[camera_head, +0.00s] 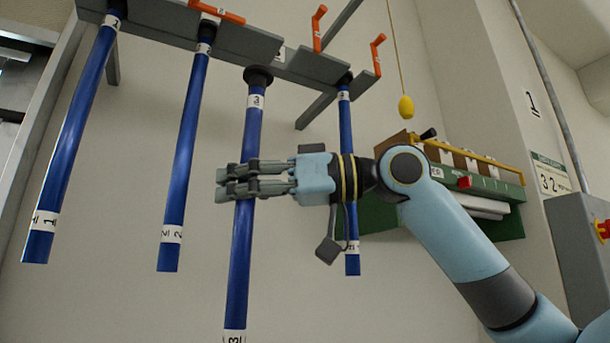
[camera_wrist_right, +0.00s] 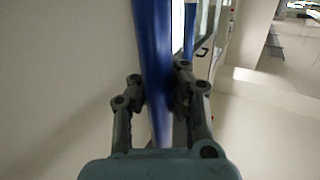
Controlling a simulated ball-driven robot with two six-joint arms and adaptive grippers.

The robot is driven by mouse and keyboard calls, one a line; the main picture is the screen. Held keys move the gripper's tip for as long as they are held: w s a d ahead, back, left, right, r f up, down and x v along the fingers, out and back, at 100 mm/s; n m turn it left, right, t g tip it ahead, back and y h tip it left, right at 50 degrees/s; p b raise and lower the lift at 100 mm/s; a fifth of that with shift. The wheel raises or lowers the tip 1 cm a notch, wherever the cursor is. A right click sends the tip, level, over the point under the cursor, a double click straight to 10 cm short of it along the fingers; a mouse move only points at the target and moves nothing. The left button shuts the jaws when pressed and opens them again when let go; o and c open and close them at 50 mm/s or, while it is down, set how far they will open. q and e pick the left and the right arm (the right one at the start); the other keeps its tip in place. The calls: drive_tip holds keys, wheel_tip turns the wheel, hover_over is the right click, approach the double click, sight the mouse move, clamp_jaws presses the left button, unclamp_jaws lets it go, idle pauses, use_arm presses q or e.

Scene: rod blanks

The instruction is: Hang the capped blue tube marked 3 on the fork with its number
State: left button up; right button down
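The blue tube marked 3 (camera_head: 241,240) is close to upright, with a black cap (camera_head: 258,76) at its top and white 3 labels near both ends. My right gripper (camera_head: 238,180) is closed around the tube's middle; in the right wrist view the tube (camera_wrist_right: 152,55) runs between both fingers (camera_wrist_right: 158,90). The cap shows whole in front of the grey fork rail's (camera_head: 180,22) lower edge; I cannot tell whether it touches the fork. A small white label (camera_head: 280,55) is on the rail just right of the cap, partly hidden. My left gripper is out of view.
Blue tubes marked 1 (camera_head: 75,140) and 2 (camera_head: 185,150) hang to the left, another (camera_head: 346,125) to the right behind my gripper. Orange hooks (camera_head: 319,28) stick up from the rail. A yellow bob (camera_head: 406,107) hangs on a cord. A green shelf (camera_head: 470,180) stands right.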

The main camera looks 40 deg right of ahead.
drive_tip(key=s+d+r+m+t+h, duration=0.15)
drive_tip(key=s+d+r, duration=0.25)
drive_tip(key=s+r, duration=0.75)
drive_tip(key=w+d+p, duration=0.4)
drive_tip(key=w, duration=1.2)
drive_tip(key=shift+w+r+p, duration=0.15)
drive_tip(key=shift+r+p, duration=0.1)
drive_tip(key=shift+p, duration=0.05)
drive_tip(key=shift+a+g+h, duration=0.1)
drive_tip(key=shift+g+h, duration=0.15)
drive_tip(key=c, duration=1.4)
unclamp_jaws()
